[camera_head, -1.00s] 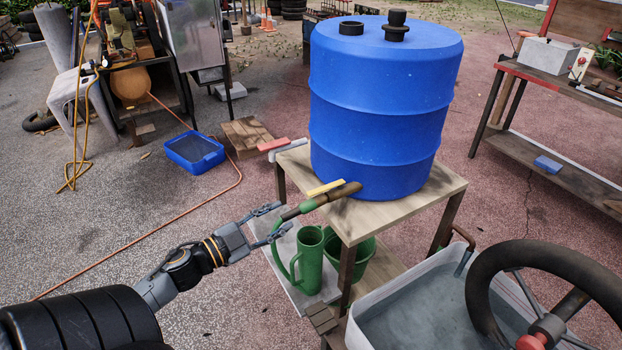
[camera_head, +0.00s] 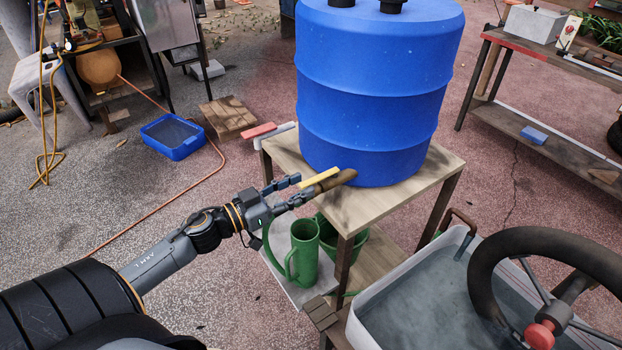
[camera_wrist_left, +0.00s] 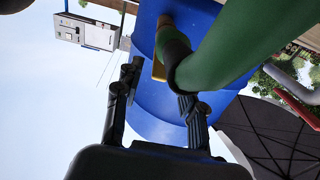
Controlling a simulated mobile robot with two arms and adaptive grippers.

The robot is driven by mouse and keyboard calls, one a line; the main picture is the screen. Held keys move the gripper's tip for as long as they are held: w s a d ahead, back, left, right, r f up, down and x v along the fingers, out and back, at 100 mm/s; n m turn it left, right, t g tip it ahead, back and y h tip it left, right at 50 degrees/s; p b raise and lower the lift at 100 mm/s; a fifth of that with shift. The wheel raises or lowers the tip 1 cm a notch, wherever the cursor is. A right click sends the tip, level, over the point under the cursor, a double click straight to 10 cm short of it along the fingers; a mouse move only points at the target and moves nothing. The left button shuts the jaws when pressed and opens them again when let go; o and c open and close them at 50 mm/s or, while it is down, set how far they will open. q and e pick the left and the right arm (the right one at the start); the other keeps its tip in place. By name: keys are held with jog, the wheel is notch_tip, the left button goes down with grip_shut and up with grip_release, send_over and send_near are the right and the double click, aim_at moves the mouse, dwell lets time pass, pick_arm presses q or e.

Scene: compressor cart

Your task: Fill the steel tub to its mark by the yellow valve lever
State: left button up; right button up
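The yellow valve lever (camera_head: 319,178) lies along a brown tap pipe (camera_head: 338,180) low on the blue drum (camera_head: 372,85). In the left wrist view the lever (camera_wrist_left: 158,69) shows partly behind the pipe and a thick green hose (camera_wrist_left: 232,45). My left gripper (camera_head: 290,190) is open, its fingertips close to the outer end of the lever and pipe. I cannot tell whether they touch. A pale grey tub (camera_head: 357,331), seemingly the steel tub, holds greyish liquid at the lower right. Its mark cannot be made out. My right gripper is out of view.
The drum stands on a wooden stand (camera_head: 399,205). A dark handwheel (camera_head: 497,250) with a red hub covers part of the tub. A blue tray (camera_head: 172,136) lies on the ground.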

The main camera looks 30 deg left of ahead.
aim_at(311, 180)
pick_arm(q)
jog(key=shift+x, duration=2.05)
grip_shut()
